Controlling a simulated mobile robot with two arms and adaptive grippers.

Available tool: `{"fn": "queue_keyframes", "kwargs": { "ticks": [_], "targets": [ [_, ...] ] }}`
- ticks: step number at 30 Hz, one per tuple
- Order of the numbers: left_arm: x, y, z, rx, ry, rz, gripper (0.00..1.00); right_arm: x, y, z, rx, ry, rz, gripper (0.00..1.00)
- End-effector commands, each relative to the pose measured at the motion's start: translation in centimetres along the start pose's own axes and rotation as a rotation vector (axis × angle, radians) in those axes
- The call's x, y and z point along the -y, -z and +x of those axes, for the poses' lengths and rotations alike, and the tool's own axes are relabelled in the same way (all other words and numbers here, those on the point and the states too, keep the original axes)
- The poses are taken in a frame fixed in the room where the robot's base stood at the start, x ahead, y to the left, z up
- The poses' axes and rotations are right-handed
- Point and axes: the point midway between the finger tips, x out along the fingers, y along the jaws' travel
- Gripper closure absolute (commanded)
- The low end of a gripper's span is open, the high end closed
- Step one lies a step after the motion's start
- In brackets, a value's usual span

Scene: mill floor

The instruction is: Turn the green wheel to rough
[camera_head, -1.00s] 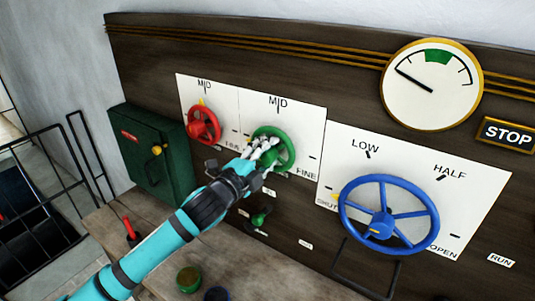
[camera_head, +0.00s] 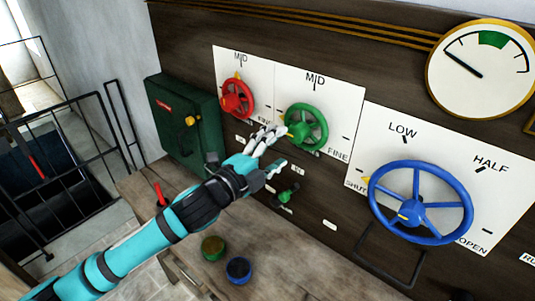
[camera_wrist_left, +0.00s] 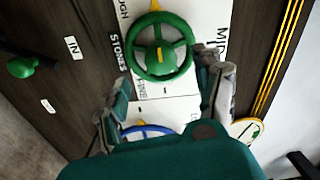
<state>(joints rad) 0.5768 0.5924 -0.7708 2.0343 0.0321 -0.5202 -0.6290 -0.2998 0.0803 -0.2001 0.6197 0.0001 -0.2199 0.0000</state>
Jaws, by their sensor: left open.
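The green wheel (camera_head: 306,127) is mounted on a white plate marked MID at the top and FINE at the lower right in the head view. A yellow mark (camera_head: 284,117) shows on its left side. My left gripper (camera_head: 273,150) is open, just left of and below the wheel, with its fingers pointing toward it. In the left wrist view the green wheel (camera_wrist_left: 160,46) lies ahead between the spread fingers, and ROUGH shows partly cut off beside it. The gripper (camera_wrist_left: 160,85) holds nothing; I cannot tell whether a finger touches the rim. My right gripper is not in view.
A red wheel (camera_head: 237,99) is left of the green one, and a large blue wheel (camera_head: 419,201) is right. A small green handle (camera_head: 287,193) sits below. A green box (camera_head: 185,122) and two small pots (camera_head: 213,247) stand near the arm.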

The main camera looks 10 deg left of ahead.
Motion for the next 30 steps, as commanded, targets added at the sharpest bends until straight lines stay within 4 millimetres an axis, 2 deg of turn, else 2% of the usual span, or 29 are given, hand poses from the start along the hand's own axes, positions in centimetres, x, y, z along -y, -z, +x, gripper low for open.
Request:
{"fn": "queue_keyframes", "kwargs": {
  "ticks": [3, 7, 23, 26, 29, 30],
  "targets": [
    [-0.1, -0.1, -1.8, 0.002, -0.001, -0.001, 0.32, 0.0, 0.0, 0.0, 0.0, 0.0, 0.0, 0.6],
    [0.0, 0.0, -2.8, 0.001, -0.001, -0.001, 0.32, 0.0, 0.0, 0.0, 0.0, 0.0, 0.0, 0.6],
    [-0.4, 0.0, -3.1, 0.01, -0.008, -0.022, 0.32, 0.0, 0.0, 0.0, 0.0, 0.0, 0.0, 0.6],
    [-2.2, -0.2, -3.9, 0.057, -0.043, -0.119, 0.32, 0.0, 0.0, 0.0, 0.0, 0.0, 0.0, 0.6],
    [-5.8, -0.8, -5.7, 0.165, -0.115, -0.309, 0.32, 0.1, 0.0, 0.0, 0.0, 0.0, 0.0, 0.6],
    [-7.7, -1.2, -6.9, 0.226, -0.151, -0.403, 0.32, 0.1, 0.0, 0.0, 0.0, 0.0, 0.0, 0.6]
  ]
}}
